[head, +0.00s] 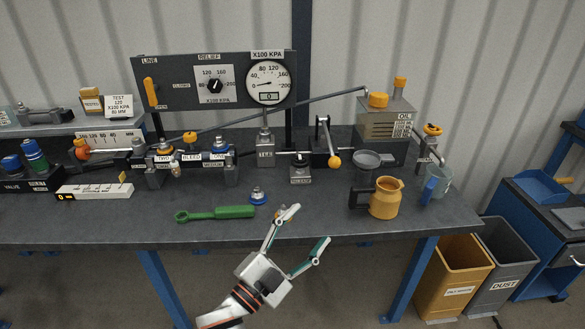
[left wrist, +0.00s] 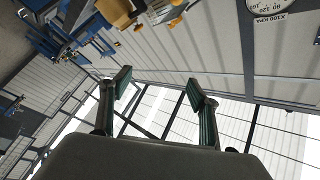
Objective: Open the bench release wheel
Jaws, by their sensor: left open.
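A small grey block (head: 300,174) stands near the middle of the bench, with a label that seems to read RELEASE. A dark round knob (head: 300,160) sits on top of it and looks like the release wheel; its turn position is too small to tell. My left gripper (head: 309,226) is open and empty at the bench's front edge, below and in front of that block, touching nothing. Its two spread fingers also show in the left wrist view (left wrist: 160,86), with nothing between them. The release block cannot be made out in that view. My right gripper is not in view.
A lever with an orange ball (head: 334,161) stands right of the block. A green wrench (head: 215,213) and a blue-based fitting (head: 258,197) lie left of the gripper. A yellow jug (head: 385,198) stands to the right. The gauge panel (head: 215,80) rises behind.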

